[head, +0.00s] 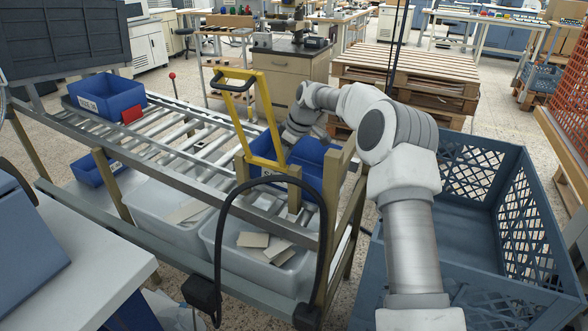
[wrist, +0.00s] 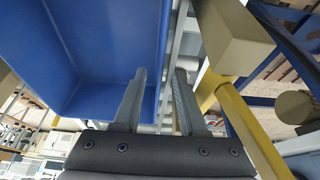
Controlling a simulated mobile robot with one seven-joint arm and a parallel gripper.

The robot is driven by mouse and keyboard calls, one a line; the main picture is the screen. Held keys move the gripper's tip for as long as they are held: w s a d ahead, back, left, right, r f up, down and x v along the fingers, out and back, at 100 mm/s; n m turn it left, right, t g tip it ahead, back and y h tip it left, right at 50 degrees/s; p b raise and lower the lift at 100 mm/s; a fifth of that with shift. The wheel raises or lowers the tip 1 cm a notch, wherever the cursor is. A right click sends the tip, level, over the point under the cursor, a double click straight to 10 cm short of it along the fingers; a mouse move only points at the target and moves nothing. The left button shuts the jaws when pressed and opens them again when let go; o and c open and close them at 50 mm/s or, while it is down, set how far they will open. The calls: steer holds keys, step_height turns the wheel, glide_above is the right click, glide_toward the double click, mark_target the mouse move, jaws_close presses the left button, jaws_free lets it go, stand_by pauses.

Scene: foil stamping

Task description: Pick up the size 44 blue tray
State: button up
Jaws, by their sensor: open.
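A blue tray (head: 312,155) sits at the right end of the roller rack, behind a yellow frame. Its label is too small and partly covered to read. In the wrist view a blue tray (wrist: 100,45) fills the left side. My gripper (wrist: 160,72) is open and empty. The tray's right wall shows between the fingers, with the left finger over the tray's inside and the right finger outside; contact cannot be told. Another blue tray (head: 104,95), with a white label and a red piece at its corner, sits at the rack's far left end.
A yellow frame (head: 262,110) stands beside the tray and shows close to the right finger. A smaller blue bin (head: 88,172) and translucent tubs (head: 215,238) sit below the rollers (head: 190,140). A large grey-blue crate (head: 470,215) stands at right. Stacked pallets (head: 410,75) are behind.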

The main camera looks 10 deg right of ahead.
steer(key=x, duration=0.5)
steer(key=shift+b, duration=0.35)
jaws_close()
steer(key=shift+r, duration=0.1)
stand_by(0.8)
